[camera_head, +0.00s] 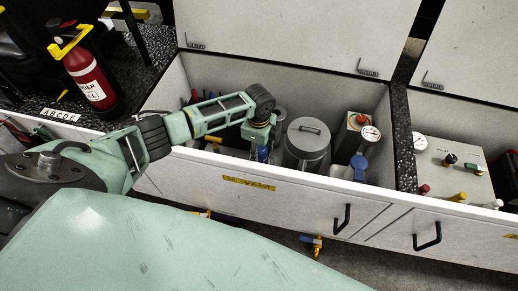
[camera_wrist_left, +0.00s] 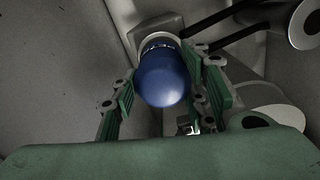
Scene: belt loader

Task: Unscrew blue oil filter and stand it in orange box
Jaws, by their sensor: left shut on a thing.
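The blue oil filter (camera_wrist_left: 162,75) fills the middle of the left wrist view, its rounded end toward the camera and its far end at a pale round mount (camera_wrist_left: 158,40). My left gripper (camera_wrist_left: 167,88) has its green-padded fingers on both sides of the filter and is shut on it. In the head view my left gripper (camera_head: 259,137) reaches down into the open compartment, with a bit of the blue filter (camera_head: 262,154) showing below it. Whether the filter still sits on its mount cannot be told. I cannot make out an orange box for certain. My right gripper is not in view.
A grey lidded canister (camera_head: 307,145) stands close right of the gripper. Farther right are a pressure gauge (camera_head: 371,133) and a blue round part (camera_head: 359,162). The compartment's front wall (camera_head: 250,170) is near the arm. A red extinguisher (camera_head: 88,78) stands at left.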

